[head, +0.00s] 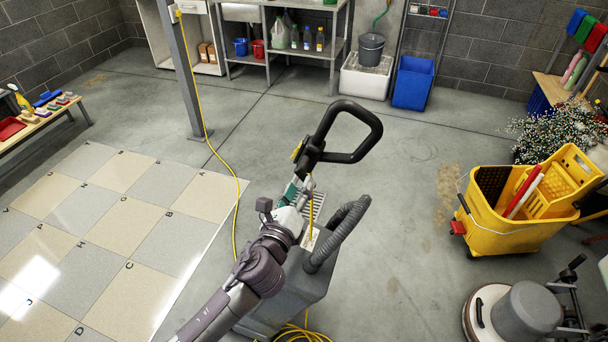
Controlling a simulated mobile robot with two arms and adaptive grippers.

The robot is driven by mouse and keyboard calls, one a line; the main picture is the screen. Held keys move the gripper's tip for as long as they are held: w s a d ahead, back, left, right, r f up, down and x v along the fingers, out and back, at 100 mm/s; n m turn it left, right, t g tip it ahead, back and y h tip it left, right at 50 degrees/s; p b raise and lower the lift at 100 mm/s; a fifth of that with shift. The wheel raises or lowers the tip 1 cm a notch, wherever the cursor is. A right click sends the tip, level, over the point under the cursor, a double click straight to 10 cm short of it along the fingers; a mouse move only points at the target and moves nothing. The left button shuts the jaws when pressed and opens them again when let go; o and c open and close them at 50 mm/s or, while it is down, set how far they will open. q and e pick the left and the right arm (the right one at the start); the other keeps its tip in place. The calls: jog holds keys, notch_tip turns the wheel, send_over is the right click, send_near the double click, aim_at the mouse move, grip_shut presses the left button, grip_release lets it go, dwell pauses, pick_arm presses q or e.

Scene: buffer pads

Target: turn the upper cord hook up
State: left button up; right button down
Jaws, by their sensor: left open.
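A grey floor machine (316,283) stands in the middle, with a black loop handle (377,127) at its top. A small yellow piece, which looks like the upper cord hook (297,152), shows on the handle stem just below the loop; its turn direction is too small to tell. My left gripper (303,184) is open beside the stem, a little below that piece. I cannot tell whether it touches the stem. My left arm hides part of the machine. My right gripper is not in view.
A yellow cord (240,190) runs from the post (186,70) along the floor, with loops (303,333) at the machine's base. A yellow mop bucket (500,225) and a round floor scrubber (526,312) stand at right. Pale tiles (130,210) lie at left.

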aim_at(303, 180)
pick_arm(q)
jog(key=shift+x, duration=1.95)
grip_shut()
